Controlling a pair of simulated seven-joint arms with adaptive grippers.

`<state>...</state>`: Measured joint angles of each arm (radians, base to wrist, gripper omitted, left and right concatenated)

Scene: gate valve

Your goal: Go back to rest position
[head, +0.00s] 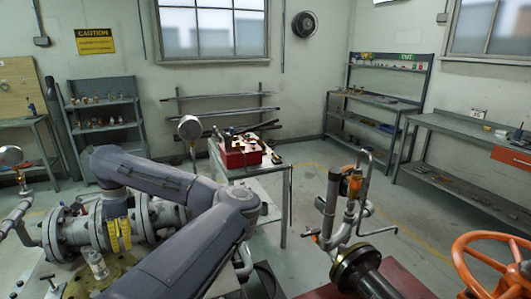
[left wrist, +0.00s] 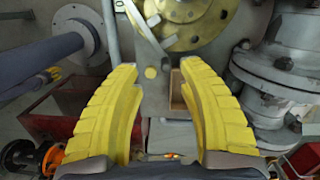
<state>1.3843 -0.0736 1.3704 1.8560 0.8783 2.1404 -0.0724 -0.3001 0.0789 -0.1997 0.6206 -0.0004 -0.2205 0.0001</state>
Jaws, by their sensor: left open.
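My left arm reaches in from the bottom of the head view and bends back to the left. My left gripper (head: 119,236) has yellow ribbed fingers and hangs in front of a grey flanged pipe valve (head: 88,225). In the left wrist view the left gripper (left wrist: 158,72) has its two fingers spread wide apart, with nothing held between them. A brass-coloured round flange (left wrist: 180,30) with a grey bar across it lies beyond the fingertips. My right gripper is in neither view. An orange handwheel (head: 490,262) shows at the lower right of the head view.
A metal table (head: 240,172) with a red toolbox (head: 240,153) stands behind my arm. Upright piping with an orange part (head: 352,186) stands right of centre. A grey flanged pipe (left wrist: 285,65) is right of the fingers in the left wrist view. Open floor (head: 415,225) shows at the right.

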